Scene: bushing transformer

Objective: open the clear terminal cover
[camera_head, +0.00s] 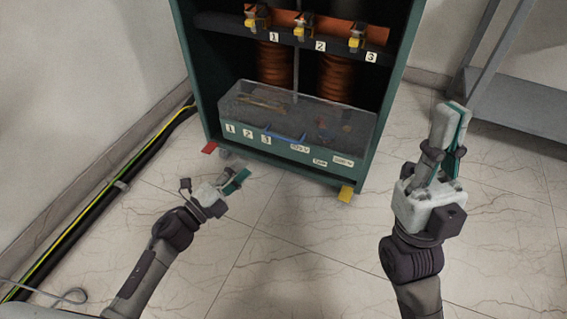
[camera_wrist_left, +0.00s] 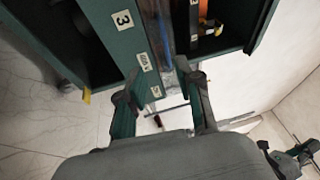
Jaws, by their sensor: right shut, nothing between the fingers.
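The clear terminal cover (camera_head: 345,115) lies closed over the low terminal box in the green cabinet's lower part. A blue handle (camera_head: 289,136) is at its front edge, above the labelled front panel. My left gripper (camera_head: 238,178) is in front of and below the box's left part, apart from the handle. In the left wrist view its fingers (camera_wrist_left: 160,92) are spread with nothing gripped; the labelled panel (camera_wrist_left: 133,45) and a blue strip, likely the handle (camera_wrist_left: 166,50), show beyond them. My right gripper (camera_head: 456,112) is raised right of the cabinet, shut and empty.
The green cabinet (camera_head: 390,110) holds orange coils (camera_head: 336,78) and yellow-black clamps on a numbered bar above the box. A yellow foot (camera_head: 346,193) and a red foot (camera_head: 209,147) stick out below. Cables (camera_head: 110,190) run along the left wall. The tiled floor in front is clear.

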